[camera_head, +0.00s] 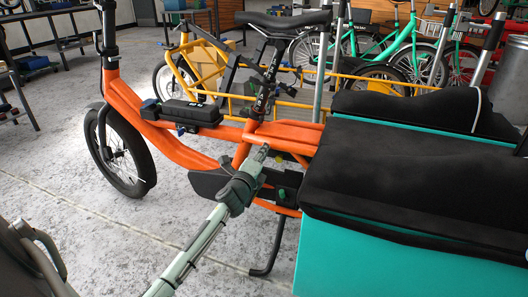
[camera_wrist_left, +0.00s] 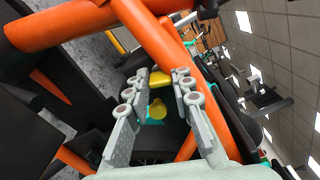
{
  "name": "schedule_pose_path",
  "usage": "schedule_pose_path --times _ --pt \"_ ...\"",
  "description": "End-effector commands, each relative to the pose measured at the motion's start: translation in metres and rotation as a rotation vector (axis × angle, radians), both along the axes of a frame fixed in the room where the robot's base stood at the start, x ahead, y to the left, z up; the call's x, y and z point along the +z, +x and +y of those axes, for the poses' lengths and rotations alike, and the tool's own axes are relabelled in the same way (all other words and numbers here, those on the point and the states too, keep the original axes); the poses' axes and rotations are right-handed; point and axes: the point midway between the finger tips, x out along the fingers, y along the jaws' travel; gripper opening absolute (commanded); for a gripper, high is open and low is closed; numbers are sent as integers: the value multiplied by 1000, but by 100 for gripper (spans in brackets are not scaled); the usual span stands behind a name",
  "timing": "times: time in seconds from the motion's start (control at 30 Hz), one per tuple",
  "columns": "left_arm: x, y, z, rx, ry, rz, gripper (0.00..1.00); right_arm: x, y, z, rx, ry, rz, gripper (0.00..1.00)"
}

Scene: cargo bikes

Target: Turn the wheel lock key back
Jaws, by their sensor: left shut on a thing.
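My left gripper (camera_head: 263,152) reaches in beside the orange cargo bike (camera_head: 180,150), just below its saddle post. In the left wrist view the fingers of my left gripper (camera_wrist_left: 160,78) stand on either side of a small gap. A small yellow knob-like piece (camera_wrist_left: 157,109) shows between the fingers, with teal around it; it looks like the wheel lock key, though its shape is not clear. The fingers and the frame hide most of the lock in the head view. My right gripper is not in view.
A teal cargo box (camera_head: 400,215) with a black cover fills the right side. The saddle (camera_head: 285,19) is above my gripper, and the kickstand (camera_head: 270,250) is below it. Other bikes stand behind.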

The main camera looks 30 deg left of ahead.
Motion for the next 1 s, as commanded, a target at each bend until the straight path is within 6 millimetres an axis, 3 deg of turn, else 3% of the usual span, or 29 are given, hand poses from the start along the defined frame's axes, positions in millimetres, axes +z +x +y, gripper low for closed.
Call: schedule_pose_path --times 0.4,1.0 --pt "0 0 0 1 -263 -62 0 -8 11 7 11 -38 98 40" --pt "-1 0 0 0 -338 -80 0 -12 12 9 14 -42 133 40"
